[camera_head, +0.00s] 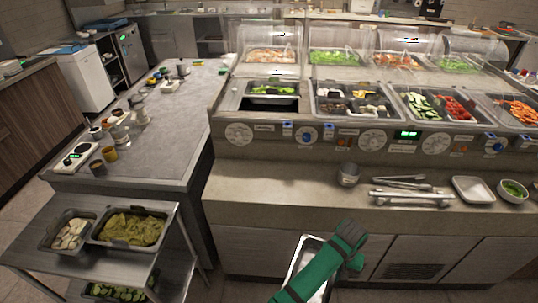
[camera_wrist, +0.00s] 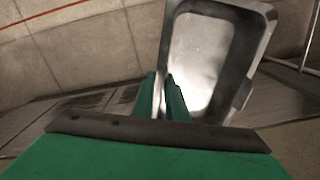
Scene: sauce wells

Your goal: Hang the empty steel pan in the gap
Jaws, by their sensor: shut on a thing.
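The empty steel pan (camera_head: 308,246) is low in front of the counter, partly hidden behind my green arm. In the wrist view the pan (camera_wrist: 200,65) stands steeply tilted, its bare inside showing. My gripper (camera_wrist: 166,92) is shut on the pan's near-left rim, with one finger on each side of the wall. In the head view the fingers are hidden by my arm. The gap (camera_head: 268,104) is a dark rectangular opening at the left end of the sauce-well row, in front of a small pan of green leaves (camera_head: 271,89). The pan is well below and apart from it.
Filled pans (camera_head: 354,100) sit right of the gap. The front ledge (camera_head: 270,190) carries a steel cup (camera_head: 348,174), tongs (camera_head: 405,182), a white tray (camera_head: 473,189) and a green-filled bowl (camera_head: 513,191). A trolley (camera_head: 100,262) with food pans stands at left.

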